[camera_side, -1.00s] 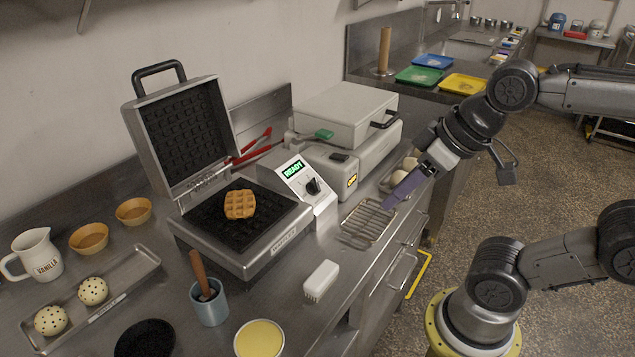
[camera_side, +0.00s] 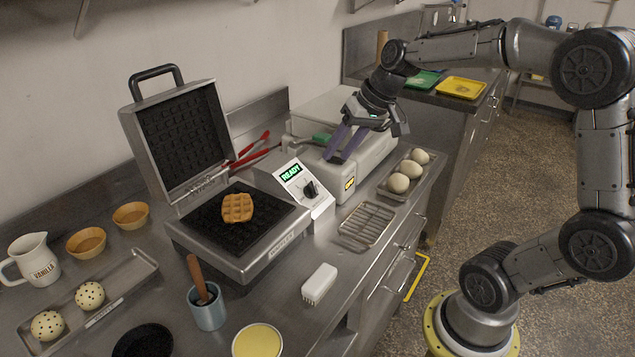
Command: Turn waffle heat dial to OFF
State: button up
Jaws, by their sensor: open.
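The waffle iron (camera_side: 240,240) stands open on the steel counter, with a browned waffle (camera_side: 237,208) on its lower plate. Its control box (camera_side: 318,207) is at the right side, with a green display (camera_side: 290,172) reading READY. The black heat dial (camera_side: 310,189) is on the sloped face below the display; its setting is too small to read. My gripper (camera_side: 335,158) is open and empty, its purple fingers pointing down, above and to the right of the dial, in front of the grey closed appliance. It is apart from the dial.
The grey closed appliance (camera_side: 375,155) stands behind the control box. A wire rack (camera_side: 367,224) and a tray of pale round balls (camera_side: 398,183) lie to the right. A white brush (camera_side: 319,283) and a blue cup (camera_side: 208,312) are in front. Red-handled tongs (camera_side: 250,150) lie behind.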

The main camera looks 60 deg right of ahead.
aim_at(315, 186)
jog(key=x, duration=1.1)
jog(key=shift+a+f, duration=0.1)
grip_shut()
